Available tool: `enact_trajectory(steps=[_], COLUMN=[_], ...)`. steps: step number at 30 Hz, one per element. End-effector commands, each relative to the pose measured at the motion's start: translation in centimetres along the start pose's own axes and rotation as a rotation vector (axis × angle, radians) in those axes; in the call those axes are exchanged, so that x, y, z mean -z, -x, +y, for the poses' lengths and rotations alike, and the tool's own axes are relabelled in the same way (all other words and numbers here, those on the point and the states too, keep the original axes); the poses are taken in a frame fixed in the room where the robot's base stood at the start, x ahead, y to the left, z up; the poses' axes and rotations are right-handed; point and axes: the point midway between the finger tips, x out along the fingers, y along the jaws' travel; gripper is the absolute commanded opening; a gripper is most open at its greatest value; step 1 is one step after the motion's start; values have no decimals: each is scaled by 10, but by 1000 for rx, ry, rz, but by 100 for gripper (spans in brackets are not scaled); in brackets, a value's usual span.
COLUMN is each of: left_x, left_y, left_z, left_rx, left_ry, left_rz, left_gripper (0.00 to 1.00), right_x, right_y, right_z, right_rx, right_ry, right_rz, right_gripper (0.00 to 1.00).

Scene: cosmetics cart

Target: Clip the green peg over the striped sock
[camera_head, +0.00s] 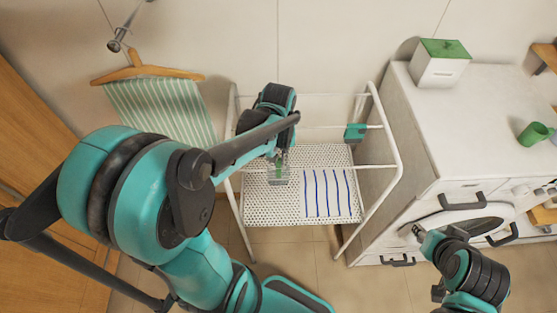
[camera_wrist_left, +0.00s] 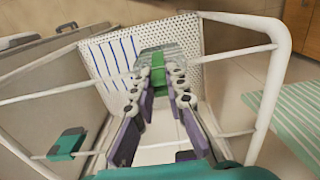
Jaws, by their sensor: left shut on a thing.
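My left gripper (camera_head: 277,165) is over the left part of the cart's perforated shelf. In the left wrist view, its fingers (camera_wrist_left: 163,78) are shut on the green peg (camera_wrist_left: 158,69), whose far end points at a grey-green thing (camera_wrist_left: 172,53) on the shelf. I cannot tell whether they touch. The striped sock, white with blue lines (camera_head: 330,194), is flat at the shelf's right part; its stripes also show in the left wrist view (camera_wrist_left: 108,55). My right gripper (camera_head: 417,233) is far to the right by the washing machine; its fingers are too small to read.
The white cart (camera_head: 398,170) has thin rails around the shelf (camera_head: 255,208). A teal clip (camera_head: 355,132) sits on its right rail. A green-striped cloth (camera_head: 160,108) hangs from a wooden hanger at left. A white counter (camera_head: 440,125) with a green-lidded box (camera_head: 438,70) stands at right.

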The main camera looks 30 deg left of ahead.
Motion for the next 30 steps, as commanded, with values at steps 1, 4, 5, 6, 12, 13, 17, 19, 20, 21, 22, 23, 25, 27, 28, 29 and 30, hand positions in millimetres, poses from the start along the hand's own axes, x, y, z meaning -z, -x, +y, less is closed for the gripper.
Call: enact_trajectory(steps=[1,4,5,6,12,13,17,19,20,21,22,23,25,27,28,29,30], left_x=[0,0,0,0,0,0,0,0,0,0,0,0,0,0,-1,0,0], left_y=[0,0,0,0,0,0,2,6,10,15,20,25,40,55,61,68,76], left_z=[0,0,0,0,0,0,0,0,0,0,0,0,0,0,0,0,0], left_rx=[0,0,0,0,0,0,0,0,0,0,0,0,0,0,0,0,0], left_ry=[0,0,0,0,0,0,0,0,0,0,0,0,0,0,0,0,0], left_rz=[0,0,0,0,0,0,0,0,0,0,0,0,0,0,0,0,0], left_gripper=[1,1,21,31,37,37,37,37,37,37,37,37,37,37,37,37,37], right_x=[0,0,0,0,0,0,0,0,0,0,0,0,0,0,0,0,0], right_y=[0,0,0,0,0,0,0,0,0,0,0,0,0,0,0,0,0], right_z=[0,0,0,0,0,0,0,0,0,0,0,0,0,0,0,0,0], right_rx=[0,0,0,0,0,0,0,0,0,0,0,0,0,0,0,0,0], right_ry=[0,0,0,0,0,0,0,0,0,0,0,0,0,0,0,0,0], right_rz=[0,0,0,0,0,0,0,0,0,0,0,0,0,0,0,0,0], right_gripper=[40,40,40,40,40,40,40,40,40,40,40,40,40,40,40,40,40])
